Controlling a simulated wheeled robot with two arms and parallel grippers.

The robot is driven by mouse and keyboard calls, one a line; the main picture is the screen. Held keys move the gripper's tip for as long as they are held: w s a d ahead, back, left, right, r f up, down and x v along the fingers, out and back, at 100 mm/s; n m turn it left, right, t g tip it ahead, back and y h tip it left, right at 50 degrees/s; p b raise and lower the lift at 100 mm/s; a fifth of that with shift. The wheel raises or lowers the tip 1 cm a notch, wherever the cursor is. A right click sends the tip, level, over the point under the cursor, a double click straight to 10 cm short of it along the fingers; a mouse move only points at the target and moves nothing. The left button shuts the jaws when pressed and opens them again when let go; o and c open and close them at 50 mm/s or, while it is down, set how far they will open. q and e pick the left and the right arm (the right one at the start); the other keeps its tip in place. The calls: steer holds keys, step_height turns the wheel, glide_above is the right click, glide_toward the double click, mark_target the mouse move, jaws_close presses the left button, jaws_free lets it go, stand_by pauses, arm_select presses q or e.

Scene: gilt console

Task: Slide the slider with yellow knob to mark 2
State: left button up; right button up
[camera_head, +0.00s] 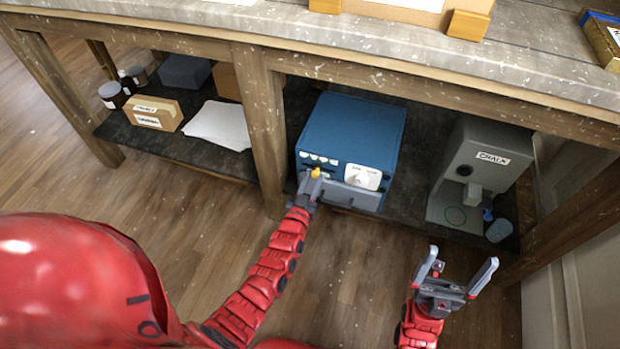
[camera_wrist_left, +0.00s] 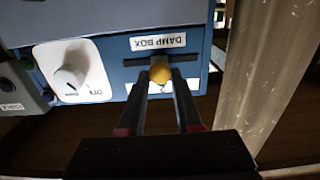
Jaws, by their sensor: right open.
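A blue box (camera_head: 350,128) stands on the lower shelf, its front towards me. The yellow knob (camera_head: 316,173) is low on the left of its front in the head view. In the left wrist view the yellow knob (camera_wrist_left: 159,71) sits on a dark slot just beside the "DAMP BOX" label (camera_wrist_left: 158,42). My left gripper (camera_head: 311,183) is at the knob; in the left wrist view its fingers (camera_wrist_left: 162,84) lie on both sides of it and appear closed on it. The slider's marks are not readable. My right gripper (camera_head: 456,272) is open and empty, low in front of the shelf.
A white dial plate (camera_head: 363,177) is right of the knob in the head view. A grey "CHALX" machine (camera_head: 478,160) and a small cup (camera_head: 498,231) stand further right. A table post (camera_head: 262,130) rises close left of the blue box. The counter overhangs the shelf.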

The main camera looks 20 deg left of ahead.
arm_select(q)
steer(key=o, duration=0.4)
steer(key=shift+o, duration=0.2)
steer(key=shift+s, duration=0.5)
steer(key=s+p, duration=0.3)
steer(key=s, duration=1.3)
steer(key=shift+s+a, duration=0.25)
steer(key=shift+a, duration=0.1)
